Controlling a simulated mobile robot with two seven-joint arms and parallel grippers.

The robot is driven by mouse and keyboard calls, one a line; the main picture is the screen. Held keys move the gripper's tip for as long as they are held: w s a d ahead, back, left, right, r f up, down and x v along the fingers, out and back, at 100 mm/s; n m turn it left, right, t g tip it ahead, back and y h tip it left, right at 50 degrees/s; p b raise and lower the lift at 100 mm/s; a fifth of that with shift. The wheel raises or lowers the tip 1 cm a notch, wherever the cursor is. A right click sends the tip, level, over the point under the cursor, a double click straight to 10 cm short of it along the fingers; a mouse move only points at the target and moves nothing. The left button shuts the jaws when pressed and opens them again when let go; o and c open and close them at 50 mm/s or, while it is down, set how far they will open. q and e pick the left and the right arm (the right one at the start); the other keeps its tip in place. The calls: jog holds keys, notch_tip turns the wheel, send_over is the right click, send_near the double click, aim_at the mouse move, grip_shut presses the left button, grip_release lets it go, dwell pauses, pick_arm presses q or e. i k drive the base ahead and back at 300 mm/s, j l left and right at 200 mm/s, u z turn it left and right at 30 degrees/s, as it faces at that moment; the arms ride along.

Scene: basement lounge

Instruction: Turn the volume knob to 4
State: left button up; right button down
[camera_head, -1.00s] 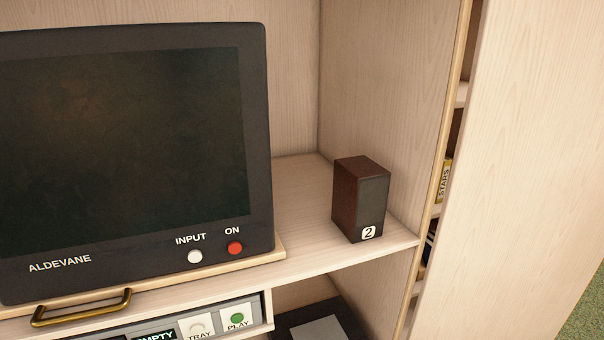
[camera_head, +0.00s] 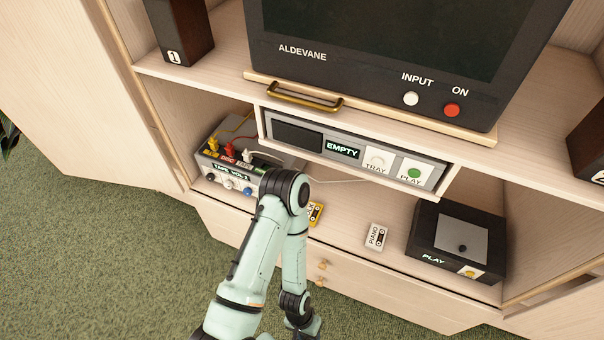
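A grey amplifier box (camera_head: 236,166) stands on the lower shelf at the left. Its small display (camera_head: 230,171) seems to read "TAPE VOL" and a digit that looks like 2. No gripper fingers are visible.
Yellow, red and white plugs marked with labels (camera_head: 230,152) sit on the amplifier. A disc player (camera_head: 355,150) hangs under the television shelf. A yellow cassette (camera_head: 315,213), a "PIANO" cassette (camera_head: 376,236) and a black tape player (camera_head: 457,243) are on the lower shelf.

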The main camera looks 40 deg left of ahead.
aim_at(228, 184)
jog(key=k+u, duration=0.1)
jog(key=u, duration=2.05)
